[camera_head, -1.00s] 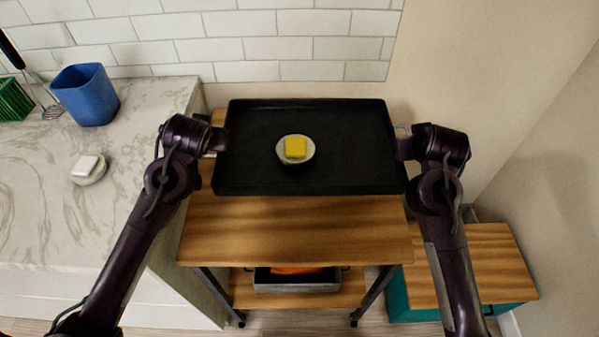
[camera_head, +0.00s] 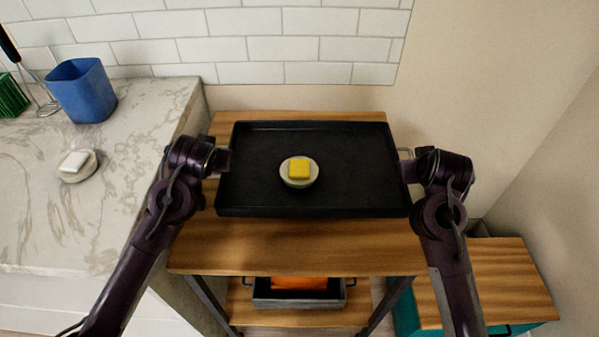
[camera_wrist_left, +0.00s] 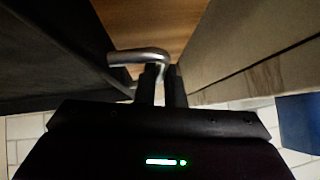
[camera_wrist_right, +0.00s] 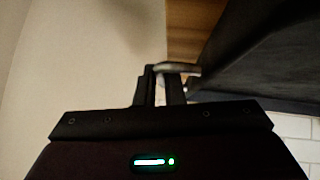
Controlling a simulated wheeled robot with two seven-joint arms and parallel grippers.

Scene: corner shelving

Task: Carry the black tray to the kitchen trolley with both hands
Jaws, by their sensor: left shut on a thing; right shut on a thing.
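The black tray (camera_head: 330,145) is level over the wooden top of the kitchen trolley (camera_head: 290,250). A round white dish with a yellow block (camera_head: 299,169) on it sits on the tray, left of its middle. My left gripper (camera_head: 222,160) is shut on the tray's left metal handle, seen in the left wrist view (camera_wrist_left: 140,57). My right gripper (camera_head: 407,168) is shut on the right handle, seen in the right wrist view (camera_wrist_right: 180,67). The tray hides the trolley top beneath it, so I cannot tell whether they touch.
A marble counter (camera_head: 130,150) stands close on the left, with a blue container (camera_head: 82,92) and a small dish with a white block (camera_head: 77,165). A tiled wall (camera_head: 250,50) is behind. A teal cabinet with a wooden top (camera_head: 510,280) stands at right. The trolley's lower shelf holds a pan (camera_head: 300,299).

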